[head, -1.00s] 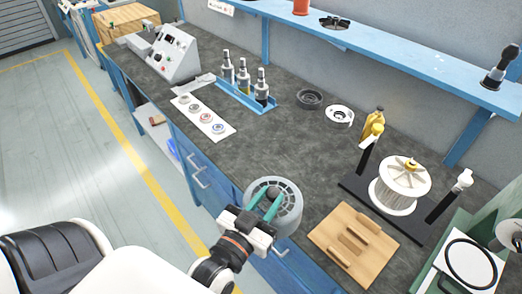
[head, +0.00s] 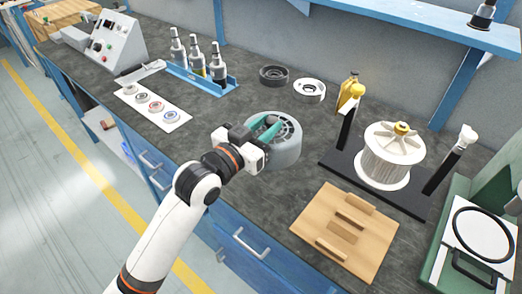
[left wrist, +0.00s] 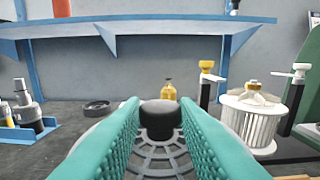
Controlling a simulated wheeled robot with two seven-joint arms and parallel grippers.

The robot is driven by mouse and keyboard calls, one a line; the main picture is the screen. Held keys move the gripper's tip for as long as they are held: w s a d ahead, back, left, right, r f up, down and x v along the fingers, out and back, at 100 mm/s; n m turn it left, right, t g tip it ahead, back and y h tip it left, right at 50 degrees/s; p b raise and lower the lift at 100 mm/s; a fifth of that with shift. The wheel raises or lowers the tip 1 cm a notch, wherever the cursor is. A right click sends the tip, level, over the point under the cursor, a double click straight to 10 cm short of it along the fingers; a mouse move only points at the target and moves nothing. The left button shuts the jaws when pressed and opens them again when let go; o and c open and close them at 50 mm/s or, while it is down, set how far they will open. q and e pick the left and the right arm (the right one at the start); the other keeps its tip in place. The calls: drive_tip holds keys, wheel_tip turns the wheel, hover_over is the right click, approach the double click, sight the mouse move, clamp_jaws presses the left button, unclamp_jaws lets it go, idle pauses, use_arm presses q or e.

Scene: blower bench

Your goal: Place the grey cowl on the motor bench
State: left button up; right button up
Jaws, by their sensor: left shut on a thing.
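The grey cowl (head: 284,150) is a round ring with a slotted grille and a dark hub. My left gripper (head: 265,127) is shut on its hub, with teal fingers on either side. In the left wrist view the fingers (left wrist: 160,135) flank the dark hub (left wrist: 160,117), and the grille spreads below. In the head view the cowl is over the front part of the dark bench top (head: 230,190); I cannot tell whether it touches the surface. My right gripper is not in view.
A dark ring (head: 273,75) and a white flanged ring (head: 309,90) lie behind the cowl.

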use_arm(q)
drive_tip(key=shift+w+d+f, duration=0.15)
drive_tip(key=shift+w+f, duration=0.05)
drive_tip(key=shift+f, duration=0.25)
wheel_tip(320, 180, down, 9)
drive_tip(key=shift+b, duration=0.6)
drive_tip(key=o, duration=1.1)
drive_tip(key=shift+f, duration=0.15)
drive_tip(key=shift+c, duration=0.2)
drive_tip(key=v, duration=1.2)
